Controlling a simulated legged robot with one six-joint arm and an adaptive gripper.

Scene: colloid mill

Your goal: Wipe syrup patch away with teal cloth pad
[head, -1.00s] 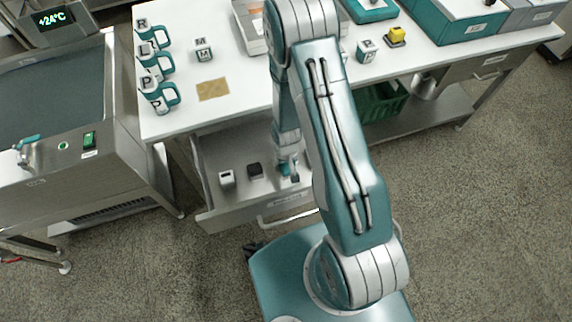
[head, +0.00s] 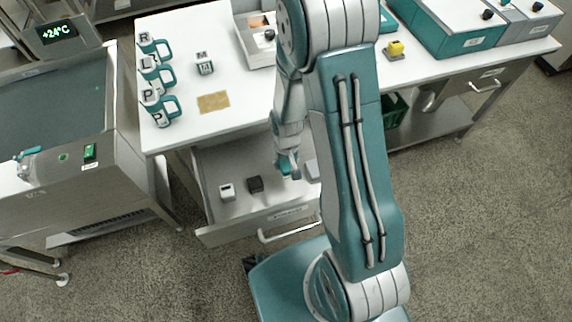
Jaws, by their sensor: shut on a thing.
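The syrup patch (head: 213,102) is a flat amber-brown rectangle on the left part of the white table top (head: 185,122). My gripper (head: 289,174) is over the open drawer (head: 222,160) below the table's front edge. It is shut on the teal cloth pad (head: 285,171), of which only a small piece shows. The pad looks slightly above the drawer floor, to the right of a dark block. My arm hides part of the drawer and the middle of the table.
Lettered teal-and-white mugs (head: 160,108) stand left of the patch, and a lettered cube (head: 205,64) stands behind it. The drawer holds a white block (head: 227,192), a dark block (head: 255,184) and a pale item (head: 312,168). A grey tray (head: 254,45) stands farther back.

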